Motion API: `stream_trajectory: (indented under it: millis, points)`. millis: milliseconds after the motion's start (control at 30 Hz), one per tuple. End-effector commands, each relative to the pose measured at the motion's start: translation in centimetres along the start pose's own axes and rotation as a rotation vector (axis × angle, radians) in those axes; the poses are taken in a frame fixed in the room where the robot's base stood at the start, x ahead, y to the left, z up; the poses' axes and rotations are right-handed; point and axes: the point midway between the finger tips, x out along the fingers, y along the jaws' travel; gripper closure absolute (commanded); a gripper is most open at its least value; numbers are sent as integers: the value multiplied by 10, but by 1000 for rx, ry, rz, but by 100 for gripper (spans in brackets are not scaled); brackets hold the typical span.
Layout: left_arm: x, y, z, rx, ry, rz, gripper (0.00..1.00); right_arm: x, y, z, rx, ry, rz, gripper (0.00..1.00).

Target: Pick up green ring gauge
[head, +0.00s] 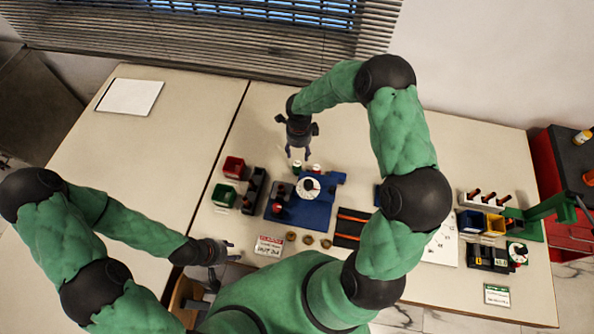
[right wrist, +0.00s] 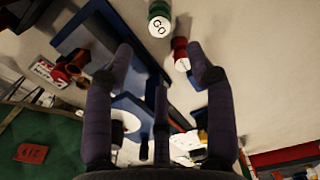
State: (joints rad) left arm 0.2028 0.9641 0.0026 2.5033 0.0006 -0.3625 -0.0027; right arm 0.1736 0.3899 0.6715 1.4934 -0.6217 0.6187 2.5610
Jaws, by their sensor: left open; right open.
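The green ring gauge (head: 296,167), a short green cylinder, stands on the table just behind the blue fixture. In the right wrist view it (right wrist: 159,22) shows its white "GO" face at the top, ahead of the fingers. A similar red gauge (right wrist: 181,52) is close beside it; it also shows in the head view (head: 317,168). My right gripper (head: 298,153) is open above and just behind the green gauge, with nothing between its fingers. My left gripper (head: 230,256) is open and empty near the table's front edge, left of the white label card.
The blue fixture (head: 318,214) with a white dial stands in front of the gauges. Red (head: 233,167) and green (head: 224,195) bins stand left of it. Brass rings (head: 308,240) lie at the front. The table behind the gauges is clear.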

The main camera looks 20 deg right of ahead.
Motion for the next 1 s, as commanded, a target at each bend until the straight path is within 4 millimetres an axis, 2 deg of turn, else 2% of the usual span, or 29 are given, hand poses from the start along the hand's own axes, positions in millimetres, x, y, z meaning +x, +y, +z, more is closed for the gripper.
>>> stream_trajectory:
  millis: [400, 667, 1000]
  points:
    - [2, -1, 0, 0, 1, 0, 59, 50, 0, 0, 0, 1, 0, 44]
    - [2, -1, 0, 0, 1, 0, 59, 64, -1, 2, 0, 0, 1, 44]
    - [0, 0, 0, 0, 1, 0, 59, 103, -2, 6, 0, 0, 0, 44]
